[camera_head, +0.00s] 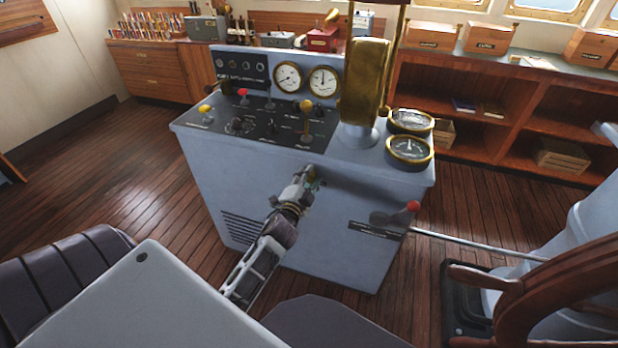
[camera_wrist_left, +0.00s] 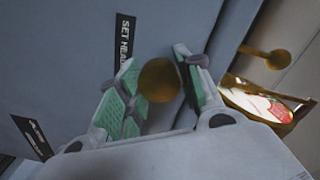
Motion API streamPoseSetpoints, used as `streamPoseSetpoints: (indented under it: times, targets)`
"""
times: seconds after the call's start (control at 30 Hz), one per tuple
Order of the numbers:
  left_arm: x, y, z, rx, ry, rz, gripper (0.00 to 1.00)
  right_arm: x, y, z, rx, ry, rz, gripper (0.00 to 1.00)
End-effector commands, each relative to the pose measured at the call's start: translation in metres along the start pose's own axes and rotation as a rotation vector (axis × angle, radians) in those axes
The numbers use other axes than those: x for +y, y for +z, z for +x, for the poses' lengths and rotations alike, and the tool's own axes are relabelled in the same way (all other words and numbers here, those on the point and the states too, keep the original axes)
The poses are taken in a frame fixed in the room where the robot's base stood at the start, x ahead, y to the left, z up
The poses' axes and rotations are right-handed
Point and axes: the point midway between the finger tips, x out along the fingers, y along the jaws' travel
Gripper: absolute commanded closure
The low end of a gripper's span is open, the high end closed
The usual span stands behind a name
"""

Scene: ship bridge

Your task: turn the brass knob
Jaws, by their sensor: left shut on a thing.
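My left gripper (camera_head: 308,182) reaches up to the front face of the grey console (camera_head: 300,235), just below its top edge. The left wrist view shows the left gripper (camera_wrist_left: 158,88) with its green-padded fingers on both sides of a round brass knob (camera_wrist_left: 159,80), shut on it. The knob's ball shows between the fingers, and the grey console face is behind it. In the head view the knob is hidden by the gripper. A black label with white letters (camera_wrist_left: 124,42) is beside the knob. My right gripper is in neither view.
A red-tipped lever (camera_head: 396,215) sticks out on the console front, right of my left gripper. Small levers, a brass column (camera_head: 365,85) and gauges (camera_head: 409,150) stand on top. A wooden wheel (camera_head: 560,295) is at lower right. A dark seat (camera_head: 75,270) is at left.

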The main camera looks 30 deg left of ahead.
Motion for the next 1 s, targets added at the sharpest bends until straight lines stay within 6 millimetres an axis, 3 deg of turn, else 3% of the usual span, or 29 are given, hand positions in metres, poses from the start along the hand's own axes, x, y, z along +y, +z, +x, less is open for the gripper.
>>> streamPoseSetpoints:
  times: [0.4,0.97,1.0]
  targets:
    - [0.0,0.001,0.0,0.004,0.003,-0.263,0.88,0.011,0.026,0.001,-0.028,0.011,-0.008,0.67]
    - [0.001,0.001,0.0,0.007,0.003,-0.305,0.88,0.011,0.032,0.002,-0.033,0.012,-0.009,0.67]
    - [0.001,0.001,0.0,0.007,0.003,-0.305,0.62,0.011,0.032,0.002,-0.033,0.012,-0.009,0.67]
